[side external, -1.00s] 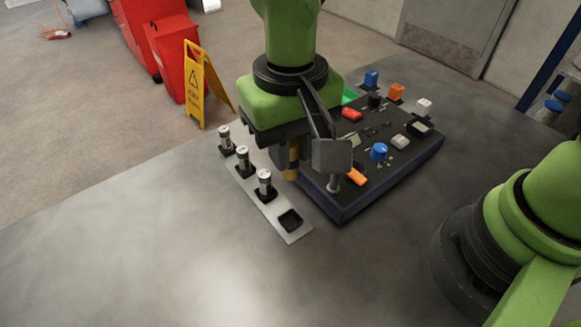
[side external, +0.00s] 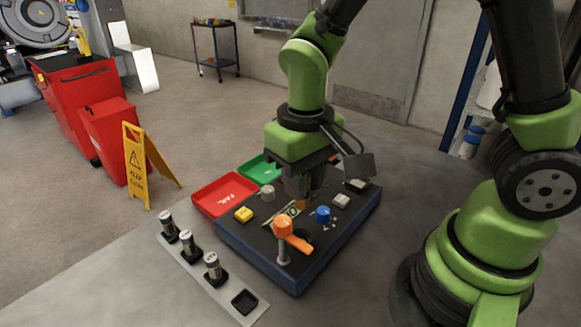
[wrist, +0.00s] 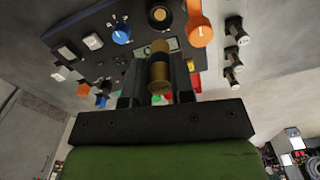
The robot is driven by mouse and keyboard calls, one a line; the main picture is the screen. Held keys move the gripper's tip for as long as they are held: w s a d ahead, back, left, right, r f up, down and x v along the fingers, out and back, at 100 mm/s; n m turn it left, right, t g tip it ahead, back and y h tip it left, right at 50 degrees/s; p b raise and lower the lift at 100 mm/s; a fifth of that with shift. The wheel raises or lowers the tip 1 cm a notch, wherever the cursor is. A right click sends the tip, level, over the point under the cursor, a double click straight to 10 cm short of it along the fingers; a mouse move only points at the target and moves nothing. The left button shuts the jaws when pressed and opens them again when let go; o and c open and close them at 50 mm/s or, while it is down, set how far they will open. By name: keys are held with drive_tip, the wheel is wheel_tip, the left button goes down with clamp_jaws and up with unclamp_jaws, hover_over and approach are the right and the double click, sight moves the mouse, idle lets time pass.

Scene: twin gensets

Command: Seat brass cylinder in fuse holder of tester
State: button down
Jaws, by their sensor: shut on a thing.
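The brass cylinder (wrist: 159,68) is held between the two fingers of my gripper (wrist: 157,85) in the wrist view. In the side view my gripper (side external: 303,192) is over the tester (side external: 262,255), a dark blue box with a black top panel. Only a small brass part of the cylinder (side external: 302,205) shows there, below the fingers. A round black socket (wrist: 159,15), which looks like the fuse holder, lies beyond the cylinder's end in the wrist view. It also shows as a dark round shape (side external: 303,237) in the side view, beside the orange knob. The cylinder appears apart from it.
An orange knob with a lever (side external: 284,228), a blue knob (side external: 323,214) and a yellow button (side external: 243,214) stand up from the panel. A grey strip (side external: 215,293) holds three upright cylinders and an empty black socket (side external: 244,302). Red (side external: 213,205) and green (side external: 250,172) trays lie behind.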

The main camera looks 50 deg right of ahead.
sight(301, 206)
drive_tip(key=shift+f, duration=3.05)
drive_tip(key=shift+f, duration=1.2)
drive_tip(key=c, duration=0.9)
unclamp_jaws()
drive_tip(key=shift+c, duration=0.6)
drive_tip(key=shift+r, duration=0.1)
drive_tip(key=shift+w+r, duration=0.1)
drive_tip(key=shift+r, duration=0.95)
drive_tip(key=shift+o, duration=1.2)
drive_tip(key=shift+r, duration=2.4)
